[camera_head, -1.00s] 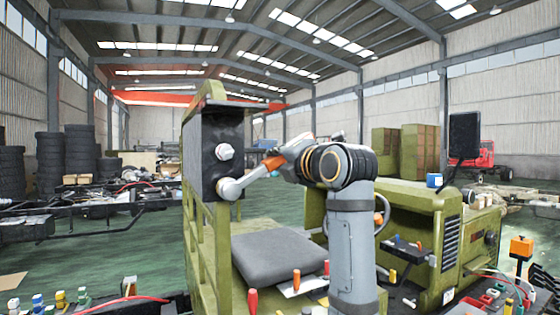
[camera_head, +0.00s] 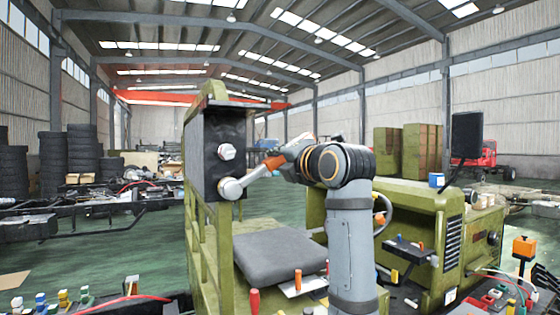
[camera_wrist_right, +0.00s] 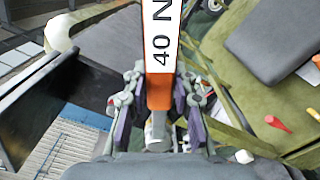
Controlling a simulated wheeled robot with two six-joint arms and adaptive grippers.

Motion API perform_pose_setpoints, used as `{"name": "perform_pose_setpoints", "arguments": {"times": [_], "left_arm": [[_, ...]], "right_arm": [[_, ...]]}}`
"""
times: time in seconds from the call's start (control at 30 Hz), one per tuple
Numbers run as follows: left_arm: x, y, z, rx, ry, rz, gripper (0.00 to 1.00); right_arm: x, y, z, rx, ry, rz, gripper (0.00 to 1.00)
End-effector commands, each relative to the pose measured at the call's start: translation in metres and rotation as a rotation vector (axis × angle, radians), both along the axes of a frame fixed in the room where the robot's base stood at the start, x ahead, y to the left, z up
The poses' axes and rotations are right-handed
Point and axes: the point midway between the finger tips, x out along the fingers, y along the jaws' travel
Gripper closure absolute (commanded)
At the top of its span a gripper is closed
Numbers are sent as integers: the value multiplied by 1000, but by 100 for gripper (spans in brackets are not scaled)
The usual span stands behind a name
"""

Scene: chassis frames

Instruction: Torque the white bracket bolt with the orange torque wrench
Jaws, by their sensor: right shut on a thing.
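The white bracket bolt (camera_head: 227,151) sits on the dark face of an upright bracket panel (camera_head: 211,135). My right gripper (camera_head: 291,152) is shut on the orange torque wrench (camera_head: 271,163). The wrench's round silver head (camera_head: 231,188) points left, just below the bolt and apart from it in the picture; whether it touches the panel I cannot tell. In the right wrist view, the wrench's white "40 N" label and orange edges (camera_wrist_right: 160,84) run up between the fingers of my right gripper (camera_wrist_right: 158,100). My left gripper is not in view.
A green frame rail (camera_head: 222,255) stands below the panel, with a grey seat pad (camera_head: 277,254) beside it. A green engine cover (camera_head: 412,215) lies to the right. Colored screwdriver handles (camera_head: 254,299) and small bottles (camera_head: 64,298) line the front edge.

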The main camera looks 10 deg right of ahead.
Motion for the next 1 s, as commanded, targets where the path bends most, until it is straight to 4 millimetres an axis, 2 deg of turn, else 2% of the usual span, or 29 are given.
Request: {"name": "perform_pose_setpoints", "arguments": {"times": [1.0], "left_arm": [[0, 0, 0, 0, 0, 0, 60]], "right_arm": [[4, 2, 2, 1, -4, 0, 100]]}}
